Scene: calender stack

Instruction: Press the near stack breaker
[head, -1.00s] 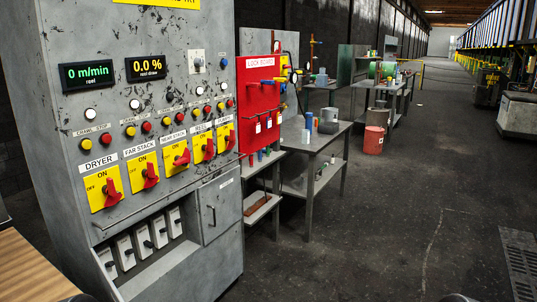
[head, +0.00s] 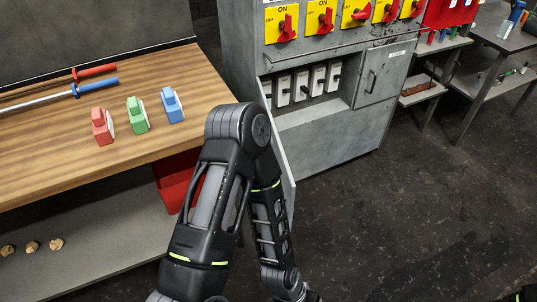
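A row of several white breakers with dark levers (head: 301,85) sits in the open lower recess of the grey control cabinet (head: 340,130). Their labels are not readable, so I cannot tell which is the near stack breaker. Above them are yellow rotary switches with red handles (head: 325,18), the first ones marked ON at the top. My arm, apparently the left, bends in front of the cabinet's left side and runs down to the bottom edge. No gripper fingers show, and nothing touches the breakers.
A wooden bench (head: 60,170) on the left holds red, green (head: 138,115) and blue blocks and two long-handled tools. A lower shelf (head: 110,250) is under it. A grey table (head: 500,35) stands at the upper right. The floor (head: 400,220) right of the cabinet is clear.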

